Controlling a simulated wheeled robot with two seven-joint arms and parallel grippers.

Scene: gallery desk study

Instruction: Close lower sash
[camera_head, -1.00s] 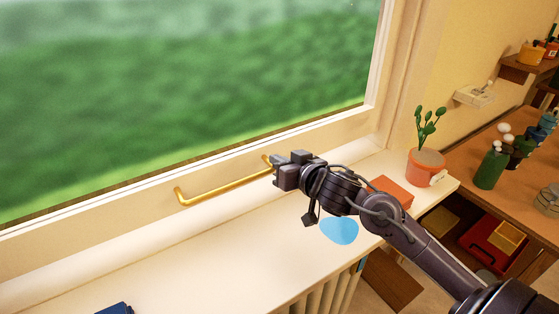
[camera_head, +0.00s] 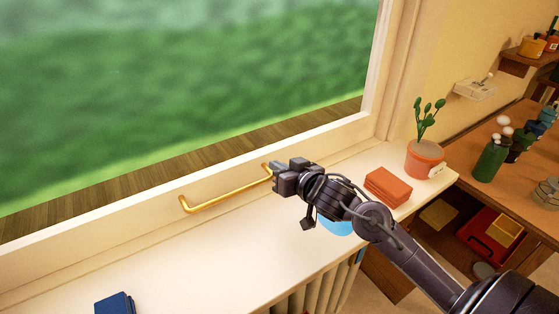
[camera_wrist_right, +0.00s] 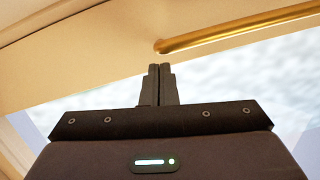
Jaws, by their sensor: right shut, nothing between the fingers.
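The lower sash shows its pale bottom rail (camera_head: 330,136) just above the window sill (camera_head: 200,255). I cannot tell whether any gap is left beneath it. A brass bar handle (camera_head: 225,195) is fixed along the rail. It also shows in the wrist view (camera_wrist_right: 240,31), running from its end post to the upper right. My right gripper (camera_head: 275,168) is shut and empty at the handle's right end. In the wrist view its closed fingertips (camera_wrist_right: 160,68) lie just below that end post; contact is unclear. My left gripper is out of view.
On the sill are an orange-red block (camera_head: 388,187), a potted plant (camera_head: 425,160), a light-blue flat item (camera_head: 335,226) partly behind my arm, and a dark blue object (camera_head: 114,303). A cluttered wooden desk (camera_head: 465,160) stands at right. The mid-left sill is clear.

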